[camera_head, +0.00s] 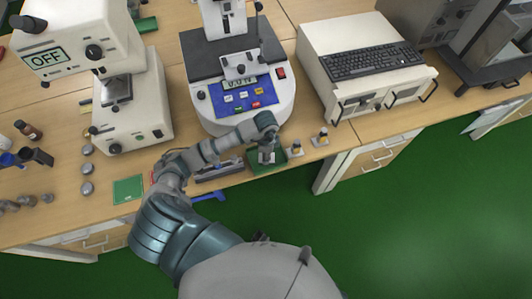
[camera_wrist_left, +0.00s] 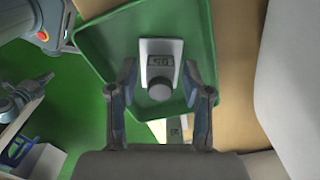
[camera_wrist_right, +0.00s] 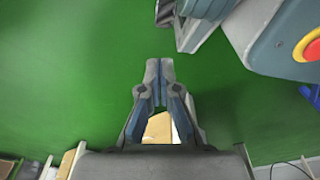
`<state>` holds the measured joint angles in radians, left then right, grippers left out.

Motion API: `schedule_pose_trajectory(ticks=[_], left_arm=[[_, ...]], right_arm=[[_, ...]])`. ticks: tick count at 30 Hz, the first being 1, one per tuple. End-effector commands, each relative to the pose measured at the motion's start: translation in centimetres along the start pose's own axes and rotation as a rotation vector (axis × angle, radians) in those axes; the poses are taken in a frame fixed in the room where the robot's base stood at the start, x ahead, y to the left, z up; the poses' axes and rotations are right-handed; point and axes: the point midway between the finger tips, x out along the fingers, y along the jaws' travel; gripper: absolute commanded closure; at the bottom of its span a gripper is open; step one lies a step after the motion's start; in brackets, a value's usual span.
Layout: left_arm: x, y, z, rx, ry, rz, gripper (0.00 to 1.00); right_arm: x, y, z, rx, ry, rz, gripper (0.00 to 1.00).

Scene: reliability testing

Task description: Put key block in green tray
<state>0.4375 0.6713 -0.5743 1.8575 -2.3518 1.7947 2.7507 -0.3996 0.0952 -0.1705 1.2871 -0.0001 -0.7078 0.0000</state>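The key block (camera_wrist_left: 159,62), a pale block with a dark marked panel and a round grey knob, lies over the floor of the green tray (camera_wrist_left: 105,38) in the left wrist view. My left gripper (camera_wrist_left: 159,75) is open, one finger on each side of the block, with small gaps visible. In the head view my left gripper (camera_head: 267,152) is over the green tray (camera_head: 256,168) at the table's front edge and largely hides the block. My right gripper (camera_wrist_right: 160,68) has its fingertips together, empty, above the green floor. It is not visible in the head view.
Two small blocks with knobs (camera_head: 297,147) (camera_head: 320,138) stand right of the tray. A grey holder (camera_head: 218,171) is left of it. A testing machine with a blue panel (camera_head: 243,98) stands behind. A flat green square (camera_head: 128,190) lies further left.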

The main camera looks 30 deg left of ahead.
Motion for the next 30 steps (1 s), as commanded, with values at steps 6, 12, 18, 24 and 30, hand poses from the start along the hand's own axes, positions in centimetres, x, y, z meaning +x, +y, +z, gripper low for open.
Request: schedule_pose_trajectory(ticks=[6, 12, 18, 24, 30], left_arm=[[0.0, 0.0, 0.0, 0.000, 0.000, 0.000, 0.47], [-1.3, -0.1, -0.1, 0.001, 0.003, -0.002, 0.47], [-5.6, -0.1, -0.1, 0.001, 0.003, -0.005, 0.47], [-9.8, -0.1, -0.1, 0.001, 0.003, -0.004, 0.47], [-12.0, 0.0, 0.0, 0.001, 0.001, -0.001, 0.47]], right_arm=[[0.0, 0.0, 0.1, 0.000, -0.001, 0.000, 1.00], [-0.1, 0.0, 0.1, 0.000, 0.002, 0.000, 1.00], [0.7, -0.4, 1.8, -0.002, -0.010, -0.005, 1.00], [1.2, -0.3, 2.8, -0.004, -0.014, -0.003, 1.00], [1.7, -0.2, 4.2, -0.006, -0.020, -0.003, 1.00]])
